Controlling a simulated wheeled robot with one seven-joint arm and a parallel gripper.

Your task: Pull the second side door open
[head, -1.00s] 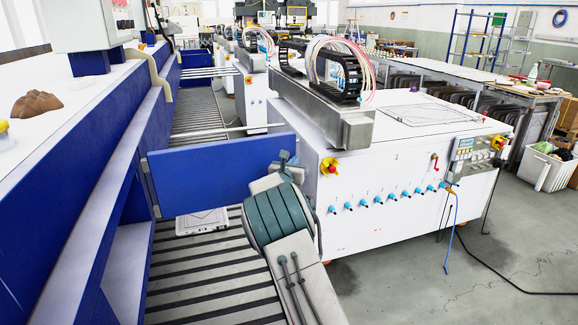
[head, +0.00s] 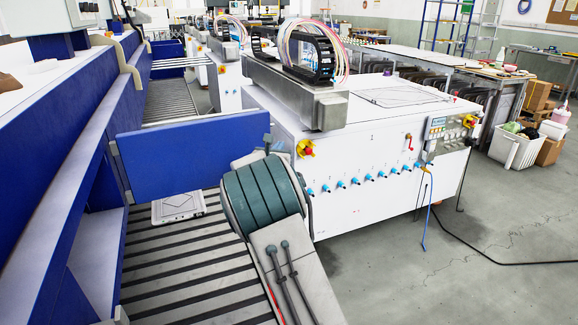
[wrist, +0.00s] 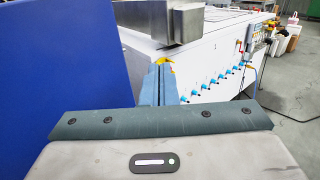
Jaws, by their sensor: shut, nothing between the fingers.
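The blue door (head: 190,155) is a flat panel standing out from the blue side wall at left, across the slatted bed. It fills the left of the wrist view (wrist: 65,70). My gripper (head: 268,140) is at the door's right-hand edge, partly hidden behind my arm in the head view. In the wrist view its fingers (wrist: 160,85) are together with nothing between them, just right of the door's edge. I cannot tell whether they touch the door.
A white machine cabinet (head: 370,185) with a row of blue fittings stands close on the right of my gripper. A steel beam (head: 295,90) with a cable chain lies on top. The slatted bed (head: 180,265) runs below. Grey floor (head: 480,270) is open at right.

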